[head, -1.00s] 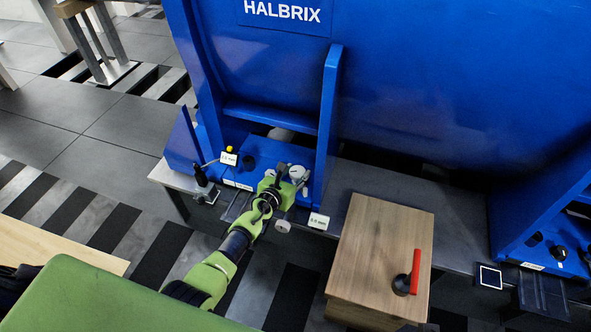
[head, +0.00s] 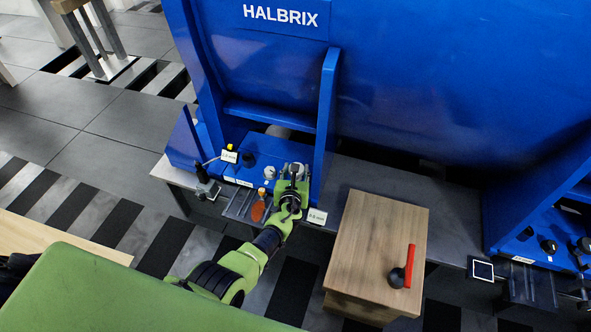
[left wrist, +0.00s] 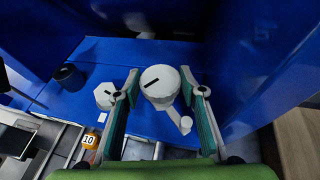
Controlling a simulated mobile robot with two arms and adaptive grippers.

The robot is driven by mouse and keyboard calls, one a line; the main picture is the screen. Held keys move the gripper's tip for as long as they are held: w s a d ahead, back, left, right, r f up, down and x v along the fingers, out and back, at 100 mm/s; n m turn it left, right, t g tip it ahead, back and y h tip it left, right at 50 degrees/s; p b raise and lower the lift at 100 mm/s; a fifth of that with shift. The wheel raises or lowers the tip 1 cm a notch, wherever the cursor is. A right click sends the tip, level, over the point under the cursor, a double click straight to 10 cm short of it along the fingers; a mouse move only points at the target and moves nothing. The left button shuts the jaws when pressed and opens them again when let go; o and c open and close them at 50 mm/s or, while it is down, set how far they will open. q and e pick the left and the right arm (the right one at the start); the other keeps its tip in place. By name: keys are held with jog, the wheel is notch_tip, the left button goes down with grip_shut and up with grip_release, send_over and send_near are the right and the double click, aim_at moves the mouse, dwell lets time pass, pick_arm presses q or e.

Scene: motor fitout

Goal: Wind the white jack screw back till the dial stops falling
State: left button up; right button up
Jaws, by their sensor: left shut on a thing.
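The white jack screw (left wrist: 158,78) is a round white head with a black mark and a short crank arm ending in a small knob. It stands on the blue motor foot (left wrist: 150,125), between the two fingers of my left gripper (left wrist: 160,88). The gripper is shut on it. In the head view my left gripper (head: 291,172) reaches down over the foot and mostly hides the screw. A dial stand (head: 207,188) is at the left, with a white readout card (head: 229,156). Another white card (head: 317,216) is right of the gripper. Their digits are too small to read surely. My right gripper is out of view.
A white hexagonal head (left wrist: 105,96) is just left of the left finger, with a black knob (left wrist: 69,77) beyond. A blue upright rib (head: 328,125) rises close to the right of my gripper. A wooden box (head: 372,245) with a red-handled tool (head: 407,266) stands right.

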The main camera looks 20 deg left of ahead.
pick_arm(q)
jog(key=shift+n+y, duration=0.4)
jog(key=o, duration=1.1)
jog(key=shift+d, duration=0.1)
